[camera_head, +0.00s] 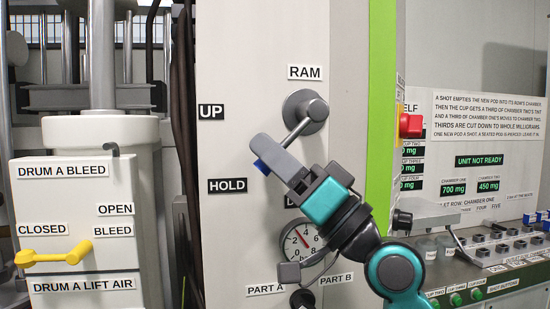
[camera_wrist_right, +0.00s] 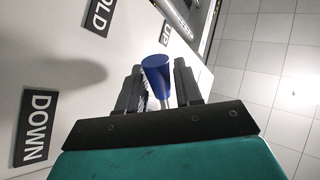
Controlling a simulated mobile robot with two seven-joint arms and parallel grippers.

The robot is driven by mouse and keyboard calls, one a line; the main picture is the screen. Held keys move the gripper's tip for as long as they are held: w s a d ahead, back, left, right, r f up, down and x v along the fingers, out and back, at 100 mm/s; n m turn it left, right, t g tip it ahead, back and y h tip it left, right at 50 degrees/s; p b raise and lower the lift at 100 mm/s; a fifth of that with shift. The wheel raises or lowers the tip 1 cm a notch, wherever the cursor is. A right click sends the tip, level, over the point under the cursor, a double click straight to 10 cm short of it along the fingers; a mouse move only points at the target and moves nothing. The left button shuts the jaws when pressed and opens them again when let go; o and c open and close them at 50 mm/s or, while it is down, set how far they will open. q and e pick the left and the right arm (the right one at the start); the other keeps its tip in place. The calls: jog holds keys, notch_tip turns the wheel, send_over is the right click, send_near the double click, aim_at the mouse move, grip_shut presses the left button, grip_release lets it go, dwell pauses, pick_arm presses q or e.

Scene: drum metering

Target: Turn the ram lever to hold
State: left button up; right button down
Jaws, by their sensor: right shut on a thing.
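The ram lever (camera_head: 298,131) has a round grey hub under the RAM label (camera_head: 305,73) on a pale panel. Its arm slants down and left from the hub, towards the HOLD label (camera_head: 227,185). Its blue tip (camera_head: 261,167) shows beside my right gripper (camera_head: 268,159). In the right wrist view the blue knob (camera_wrist_right: 157,75) sits between the two dark fingers of the right gripper (camera_wrist_right: 160,88), which is shut on it. The UP label (camera_head: 211,112) is above HOLD. The DOWN label (camera_wrist_right: 36,127) is mostly hidden in the head view. My left gripper is not in view.
A pressure gauge (camera_head: 302,246) sits on the panel, partly behind my right arm. A red button (camera_head: 411,126) juts out at the right, past a green strip (camera_head: 381,110). A yellow handle (camera_head: 52,256) is at the lower left. Dark cables hang left of the panel.

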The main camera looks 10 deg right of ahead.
jog(key=c, duration=0.8)
grip_release()
jog(key=shift+c, duration=0.2)
pick_arm(q)
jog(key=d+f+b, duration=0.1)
jog(key=b, duration=0.1)
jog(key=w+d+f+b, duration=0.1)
jog(key=b, duration=0.2)
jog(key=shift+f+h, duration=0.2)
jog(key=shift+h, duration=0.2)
pick_arm(e)
jog(key=v, duration=1.3)
jog(key=shift+r, duration=0.1)
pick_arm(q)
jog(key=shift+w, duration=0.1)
